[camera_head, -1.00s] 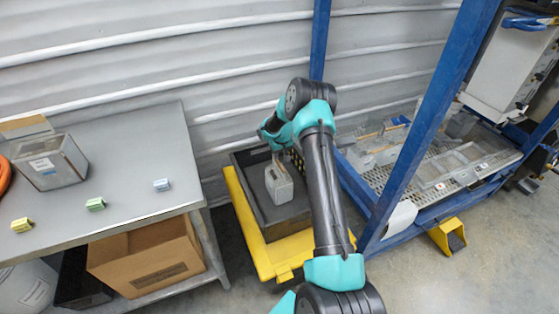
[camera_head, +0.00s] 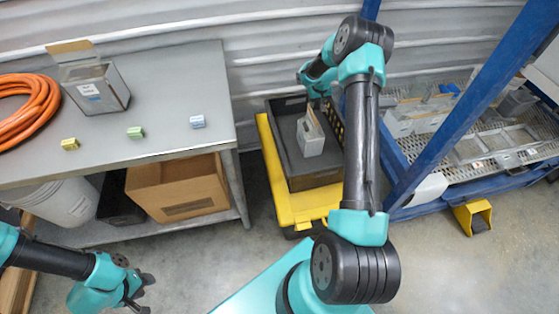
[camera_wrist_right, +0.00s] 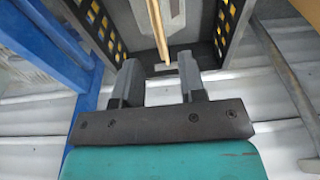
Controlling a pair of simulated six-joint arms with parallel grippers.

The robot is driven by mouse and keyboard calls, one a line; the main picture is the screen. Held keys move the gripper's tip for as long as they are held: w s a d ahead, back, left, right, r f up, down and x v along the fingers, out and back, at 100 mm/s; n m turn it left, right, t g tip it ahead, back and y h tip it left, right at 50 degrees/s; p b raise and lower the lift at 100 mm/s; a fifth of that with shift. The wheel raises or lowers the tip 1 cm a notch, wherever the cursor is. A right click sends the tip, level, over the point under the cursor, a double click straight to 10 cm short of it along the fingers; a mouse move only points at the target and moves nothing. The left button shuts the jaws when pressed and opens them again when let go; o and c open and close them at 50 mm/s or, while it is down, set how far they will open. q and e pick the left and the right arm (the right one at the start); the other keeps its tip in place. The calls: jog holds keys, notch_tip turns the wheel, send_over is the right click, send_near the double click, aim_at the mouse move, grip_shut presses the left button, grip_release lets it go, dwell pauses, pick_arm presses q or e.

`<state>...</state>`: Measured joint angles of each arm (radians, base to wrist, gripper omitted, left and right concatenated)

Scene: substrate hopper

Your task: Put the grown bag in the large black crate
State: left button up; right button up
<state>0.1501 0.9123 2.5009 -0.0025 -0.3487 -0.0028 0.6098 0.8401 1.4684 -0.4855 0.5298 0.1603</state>
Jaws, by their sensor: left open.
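The grown bag (camera_head: 311,137), a pale grey block with a tan top strip, stands inside the large black crate (camera_head: 316,181). The bag's tan strip (camera_wrist_right: 158,30) also shows in the right wrist view, with the crate's slotted wall (camera_wrist_right: 222,25) beside it. My right gripper (camera_head: 319,97) is just above and behind the bag. In the right wrist view its fingers (camera_wrist_right: 160,78) are apart, with a clear gap on both sides of the strip. My left gripper (camera_head: 138,292) is open and empty at the lower left, over the floor in front of the table.
The crate sits on a yellow base (camera_head: 283,196). A grey table (camera_head: 165,110) at left holds a clear box (camera_head: 100,90), an orange hose (camera_head: 35,112) and several small coloured blocks. A cardboard box (camera_head: 180,188) is below. A blue frame (camera_head: 460,115) stands at right.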

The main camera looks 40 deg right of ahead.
jog(key=s+a+f+n+y, duration=0.1)
jog(key=s+a+f, duration=0.15)
jog(key=a, duration=0.65)
jog(key=s+a+f+y, duration=0.1)
jog(key=a+f, duration=0.2)
jog(key=a, duration=0.7)
jog(key=s+a+f+n+y, duration=0.1)
jog(key=s+a+f, duration=0.1)
jog(key=a, duration=0.7)
jog(key=s+a+n+g+y, duration=0.1)
jog(key=s+a, duration=1.6)
jog(key=shift+s+r, duration=0.2)
jog(key=shift+r, duration=0.2)
